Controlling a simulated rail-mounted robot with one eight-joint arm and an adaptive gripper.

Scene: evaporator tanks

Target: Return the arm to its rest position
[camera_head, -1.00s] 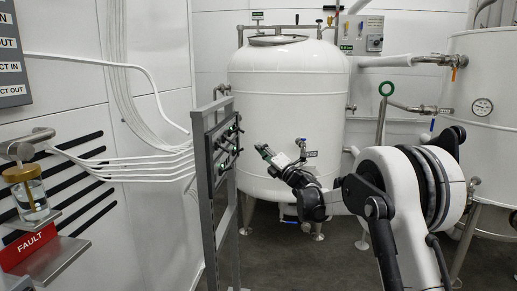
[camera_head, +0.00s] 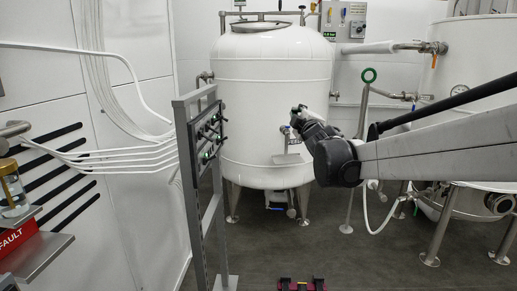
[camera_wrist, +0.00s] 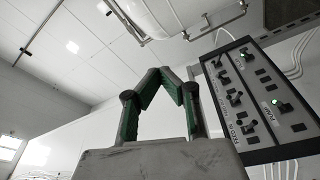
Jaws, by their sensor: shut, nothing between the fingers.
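My arm reaches in from the right edge of the head view as a long pale link. It bends at a dark joint in front of the white tank (camera_head: 270,75). My gripper (camera_head: 296,110) is at the far end of the arm, small and partly hidden by the wrist. It appears in front of the tank's lower half. In the wrist view, the two green-lined fingers of my gripper (camera_wrist: 166,72) meet at their tips, shut with nothing between them.
A control panel (camera_head: 208,135) on a grey metal frame stands left of the arm. It shows at the right in the wrist view (camera_wrist: 243,95). A second tank (camera_head: 475,140) with pipes is at the right. A shelf with a jar (camera_head: 12,188) is at the left.

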